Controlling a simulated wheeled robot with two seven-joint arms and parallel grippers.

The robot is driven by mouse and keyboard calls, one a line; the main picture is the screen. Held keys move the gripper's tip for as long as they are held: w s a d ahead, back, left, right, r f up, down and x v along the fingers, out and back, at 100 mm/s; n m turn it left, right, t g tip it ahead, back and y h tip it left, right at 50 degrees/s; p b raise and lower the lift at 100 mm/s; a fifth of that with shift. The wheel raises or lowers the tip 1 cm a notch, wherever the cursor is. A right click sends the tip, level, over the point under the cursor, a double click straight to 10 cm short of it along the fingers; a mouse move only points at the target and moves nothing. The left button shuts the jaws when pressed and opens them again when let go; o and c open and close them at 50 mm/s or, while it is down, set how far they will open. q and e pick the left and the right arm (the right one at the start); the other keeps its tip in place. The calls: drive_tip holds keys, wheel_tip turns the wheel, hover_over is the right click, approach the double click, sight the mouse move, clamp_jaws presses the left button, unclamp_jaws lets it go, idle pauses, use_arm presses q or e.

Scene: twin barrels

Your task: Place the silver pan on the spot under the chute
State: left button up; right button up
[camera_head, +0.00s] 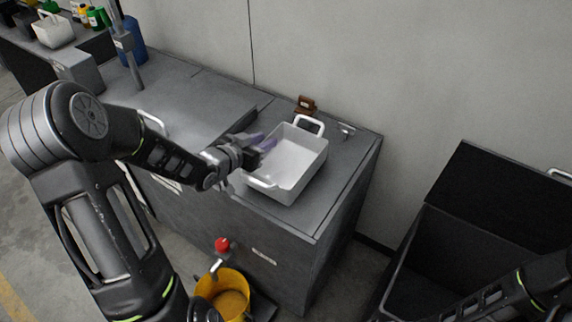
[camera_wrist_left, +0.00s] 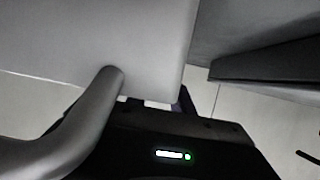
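The silver pan (camera_head: 301,157), a pale rectangular pan with a handle at each end, sits upright on the grey counter (camera_head: 345,180) near its right end. My left gripper (camera_head: 265,143) is at the pan's left rim, its purplish fingers close to or over that edge. I cannot tell whether they are closed on it. In the left wrist view the pan's wall (camera_wrist_left: 95,40) and curved handle (camera_wrist_left: 75,125) fill the left side, close to the gripper body; the fingertips are mostly hidden. My right arm shows at the lower right; its gripper is not visible. I cannot make out a chute or marked spot.
A yellow bucket (camera_head: 232,304) stands below a red-knobbed valve (camera_head: 222,244) at the counter's front. A black open bin (camera_head: 450,250) is at right. A small brown object (camera_head: 305,104) sits behind the pan. Another pale pan (camera_head: 53,31) and bottles are far left.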

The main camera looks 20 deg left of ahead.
use_arm(q)
drive_tip(key=shift+c, duration=0.5)
clamp_jaws()
idle(0.8)
